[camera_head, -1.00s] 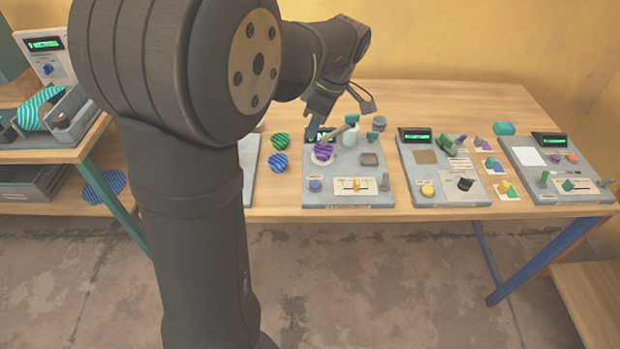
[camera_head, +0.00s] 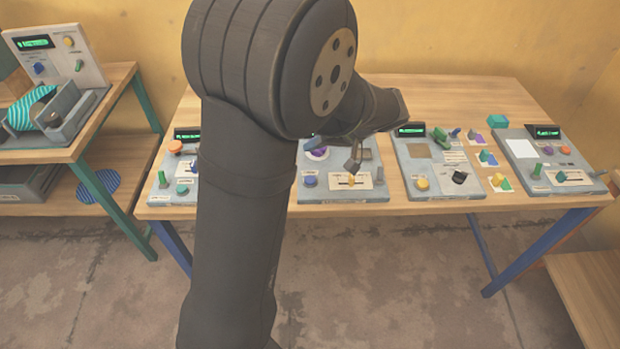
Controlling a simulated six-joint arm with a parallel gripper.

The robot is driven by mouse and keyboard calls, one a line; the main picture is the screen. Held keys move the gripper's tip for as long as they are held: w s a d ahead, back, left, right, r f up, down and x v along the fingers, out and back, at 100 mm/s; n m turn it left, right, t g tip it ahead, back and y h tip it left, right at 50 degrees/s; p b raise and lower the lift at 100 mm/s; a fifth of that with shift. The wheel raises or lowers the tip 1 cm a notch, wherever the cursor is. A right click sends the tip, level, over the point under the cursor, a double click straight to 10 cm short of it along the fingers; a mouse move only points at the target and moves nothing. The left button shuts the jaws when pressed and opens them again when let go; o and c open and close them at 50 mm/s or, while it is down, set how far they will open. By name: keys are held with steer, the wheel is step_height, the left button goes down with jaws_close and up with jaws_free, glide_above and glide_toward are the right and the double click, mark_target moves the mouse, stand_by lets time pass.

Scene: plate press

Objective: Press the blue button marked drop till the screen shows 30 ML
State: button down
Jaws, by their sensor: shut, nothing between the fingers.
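A grey panel (camera_head: 342,194) in the middle of the table carries a round blue button (camera_head: 310,181) at its front left. Its label is too small to read, so I cannot tell whether it says drop. A yellow slider knob (camera_head: 351,180) sits on a white strip to the button's right. My gripper (camera_head: 352,166) is shut and empty, above the slider area, to the right of the blue button and apart from it. My arm hides the back of this panel, including its screen, so no ML reading shows. A purple round part (camera_head: 317,153) is partly visible.
A panel (camera_head: 172,197) with an orange button (camera_head: 175,146) stands left, partly behind my arm. Two more panels with lit screens, one with a yellow button (camera_head: 422,183), stand right. Small coloured blocks (camera_head: 498,121) lie between and behind these. A side table (camera_head: 118,80) is far left.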

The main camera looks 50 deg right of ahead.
mark_target(314, 180)
steer(key=shift+f, duration=4.4)
steer(key=shift+f, duration=0.4)
steer(key=shift+f, duration=0.4)
steer(key=shift+r, duration=0.85)
steer(key=shift+r, duration=2.5)
